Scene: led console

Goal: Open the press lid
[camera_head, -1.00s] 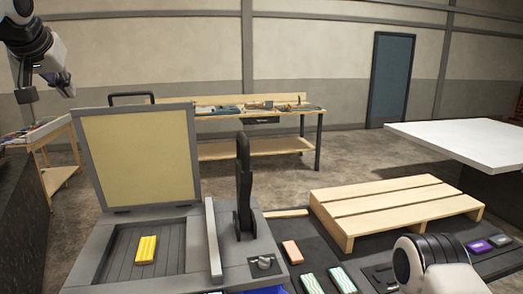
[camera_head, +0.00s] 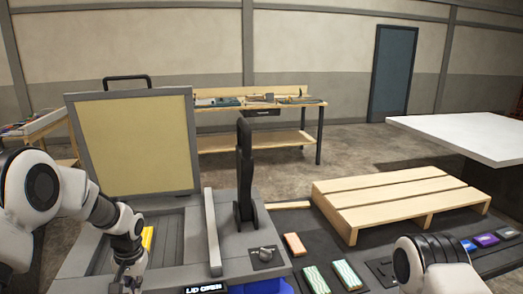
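The press (camera_head: 180,270) stands at the front left, a grey box. Its lid (camera_head: 133,143) stands raised and upright at the back of the box, with a yellowish inner panel and a black handle (camera_head: 127,79) on top. A sign reading "LID OPEN" (camera_head: 204,288) shows at the front. A yellow block (camera_head: 147,238) lies in the press bed, partly hidden by my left arm. My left gripper (camera_head: 124,285) hangs over the front left of the press, cut by the lower edge; its fingers are too unclear to judge. My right arm shows at the lower right, its gripper out of view.
A black lever (camera_head: 245,175) and a knob (camera_head: 264,254) sit right of the press bed. Several coloured blocks lie on the dark console, including an orange one (camera_head: 295,244). A wooden pallet (camera_head: 395,200) and a white table (camera_head: 470,135) stand to the right.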

